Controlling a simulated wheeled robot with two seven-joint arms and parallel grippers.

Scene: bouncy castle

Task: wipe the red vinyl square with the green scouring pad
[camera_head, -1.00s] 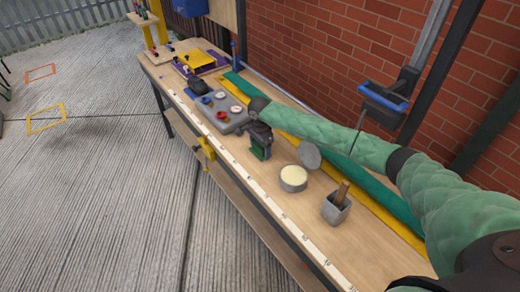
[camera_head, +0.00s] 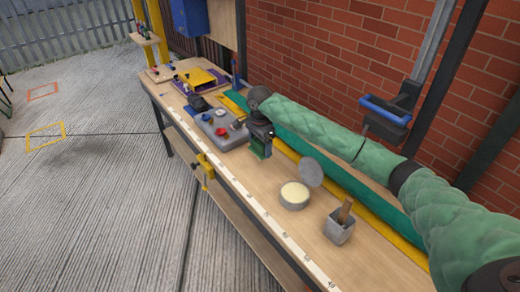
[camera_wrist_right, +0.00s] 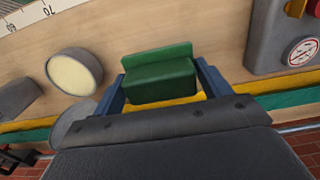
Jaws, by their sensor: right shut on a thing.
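I cannot make out a red vinyl square on the bench; a small orange-red outlined square (camera_head: 42,91) lies far off on the ground. My left gripper is not in view.
A yellow clamp (camera_head: 205,166) grips the bench edge. A brick wall (camera_head: 340,60) runs behind.

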